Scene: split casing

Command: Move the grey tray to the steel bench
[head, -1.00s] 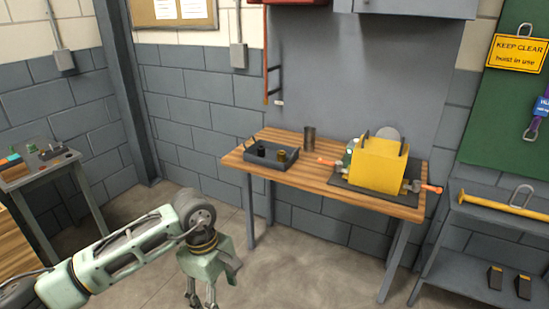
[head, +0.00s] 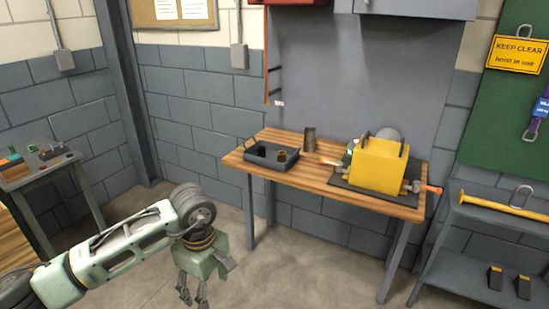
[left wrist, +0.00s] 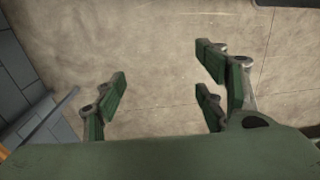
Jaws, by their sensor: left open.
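The grey tray (head: 271,161) sits on the left part of the wooden-topped bench in the head view. It holds a dark cylindrical part and a brass-coloured part (head: 281,156). My left gripper (head: 192,298) hangs pointing down over the floor, in front of and to the left of that bench, apart from the tray. In the left wrist view its fingers (left wrist: 165,95) are spread, with only bare floor between them. A grey metal bench (head: 40,170) stands at the far left with small items on it; I cannot tell for sure that it is the steel bench. My right gripper is not in view.
On the wooden top (head: 318,179) stand a metal cup (head: 310,139) and a yellow casing (head: 378,165) on a dark mat, with orange-handled tools beside it. A grey shelf (head: 490,215) stands at the right. The floor between the benches is open.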

